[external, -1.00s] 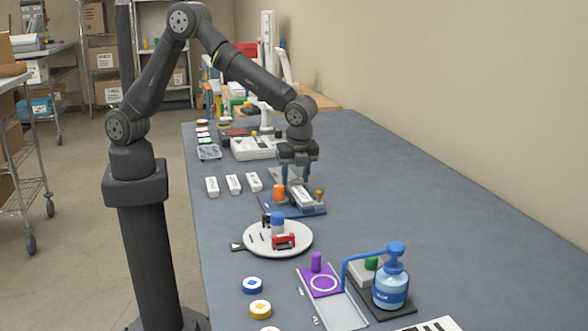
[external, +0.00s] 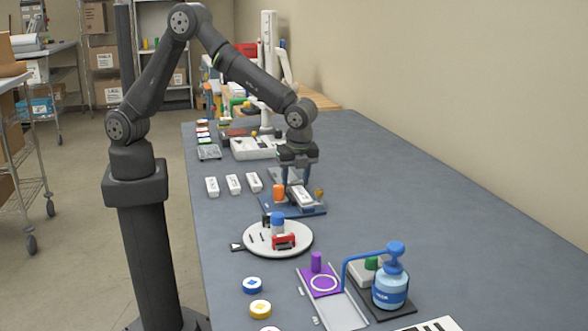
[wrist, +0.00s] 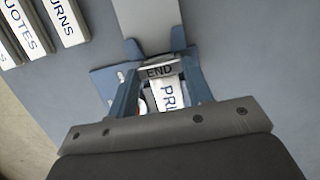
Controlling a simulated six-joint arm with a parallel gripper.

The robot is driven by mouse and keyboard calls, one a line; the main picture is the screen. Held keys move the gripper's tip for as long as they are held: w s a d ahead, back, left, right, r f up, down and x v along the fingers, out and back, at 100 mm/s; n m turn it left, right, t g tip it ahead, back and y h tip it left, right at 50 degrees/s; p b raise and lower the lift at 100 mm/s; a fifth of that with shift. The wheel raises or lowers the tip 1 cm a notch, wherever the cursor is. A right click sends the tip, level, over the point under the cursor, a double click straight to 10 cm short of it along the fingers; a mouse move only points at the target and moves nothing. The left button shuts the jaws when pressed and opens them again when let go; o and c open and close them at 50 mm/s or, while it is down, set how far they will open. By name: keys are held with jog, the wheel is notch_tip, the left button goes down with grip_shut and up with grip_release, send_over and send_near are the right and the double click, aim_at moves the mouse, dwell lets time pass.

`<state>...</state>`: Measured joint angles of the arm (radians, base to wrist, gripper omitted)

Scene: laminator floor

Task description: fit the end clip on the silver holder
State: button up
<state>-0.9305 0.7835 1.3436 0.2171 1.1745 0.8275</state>
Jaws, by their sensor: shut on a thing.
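My gripper (wrist: 157,80) is shut on the end clip (wrist: 158,71), a small grey piece marked END held crosswise between the blue fingers. The silver holder (wrist: 150,25) is a flat grey strip running up from the clip in the wrist view. A white label block (wrist: 168,97) with letters starting PRI lies just below the clip. In the external view my gripper (external: 296,178) is low over the blue base plate (external: 296,212), and the white block (external: 302,198) shows beside it. The fingers hide whether the clip touches the holder.
An orange cylinder (external: 279,192) and a brass-coloured knob (external: 319,193) stand close by my fingers. Several white labelled blocks (external: 233,184) lie to the left. A round white turntable (external: 262,247) is nearer the camera.

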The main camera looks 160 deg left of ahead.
jog(key=shift+f, duration=0.1)
dwell(0.3)
jog(key=o, duration=1.3)
jog(key=shift+s+r+v, duration=0.1)
jog(key=shift+s+v, duration=0.2)
jog(key=shift+v, duration=0.95)
jog(key=shift+s+r+v, duration=0.1)
jog(key=shift+s+v, duration=0.2)
jog(key=shift+v, duration=0.9)
jog(key=shift+s+v, duration=0.3)
jog(key=shift+v, duration=0.95)
jog(key=shift+f, duration=0.1)
jog(key=shift+w+x, duration=0.2)
jog(key=shift+x, duration=0.7)
jog(key=shift+w+x, duration=0.25)
jog(key=shift+x, duration=0.65)
jog(key=shift+w+x, duration=0.2)
jog(key=shift+x, duration=0.7)
jog(key=shift+f, duration=0.15)
jog(key=shift+o, duration=0.3)
